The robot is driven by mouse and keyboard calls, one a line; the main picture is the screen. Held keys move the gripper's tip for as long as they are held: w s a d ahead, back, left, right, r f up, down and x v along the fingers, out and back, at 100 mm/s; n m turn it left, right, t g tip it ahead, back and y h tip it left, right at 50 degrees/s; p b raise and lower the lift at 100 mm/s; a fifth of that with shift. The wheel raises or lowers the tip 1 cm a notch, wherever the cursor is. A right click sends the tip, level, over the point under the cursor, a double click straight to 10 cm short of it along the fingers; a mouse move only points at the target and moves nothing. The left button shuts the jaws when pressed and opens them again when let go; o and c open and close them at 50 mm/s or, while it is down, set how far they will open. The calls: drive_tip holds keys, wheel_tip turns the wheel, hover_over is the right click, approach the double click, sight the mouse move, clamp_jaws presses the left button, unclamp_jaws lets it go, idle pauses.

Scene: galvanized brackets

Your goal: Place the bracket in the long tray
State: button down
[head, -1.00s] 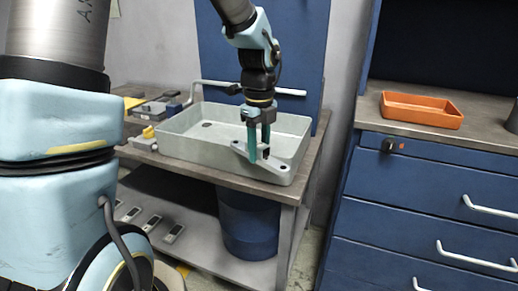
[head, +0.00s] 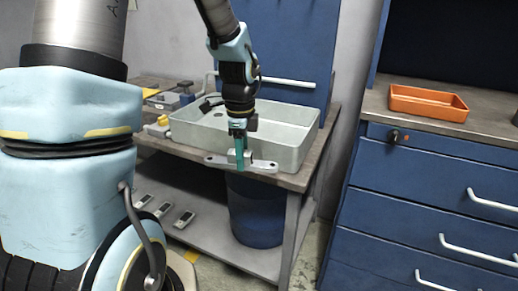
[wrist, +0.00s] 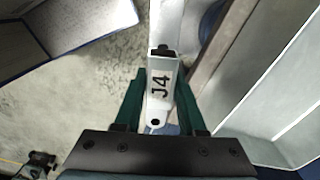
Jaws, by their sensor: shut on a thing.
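My gripper (head: 239,158) has teal fingers closed on a pale grey bracket (head: 262,166). In the head view the bracket lies roughly level, its ends sticking out on both sides of the fingers, in front of the bench edge. In the wrist view the bracket (wrist: 160,118) sits between both fingers of my gripper (wrist: 157,100), with a "J4" label and a dark hole near its lower end. A large pale grey tray (head: 290,150) stands on the bench behind it. A smaller orange tray (head: 428,104) is on the right-hand cabinet. I cannot tell which is the long tray.
The workbench (head: 300,180) has a lower shelf with small devices, and a blue bin (head: 257,215) beneath. A yellow-topped item (head: 160,122) sits left of the pale tray. The blue drawer cabinet (head: 420,205) stands right, across a floor gap. Floor shows under the bracket in the wrist view.

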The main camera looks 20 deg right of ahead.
drive_tip(key=w+a+f+n, duration=0.3)
drive_tip(key=a+f+n, duration=0.3)
drive_tip(key=a+n, duration=0.4)
drive_tip(key=w+a+f+n, duration=0.3)
drive_tip(key=a+f+n, duration=0.3)
drive_tip(key=a+n, duration=0.5)
drive_tip(key=shift+w+a+f+n, duration=0.2)
drive_tip(key=shift+a+f+n, duration=0.05)
drive_tip(key=shift+n, duration=0.75)
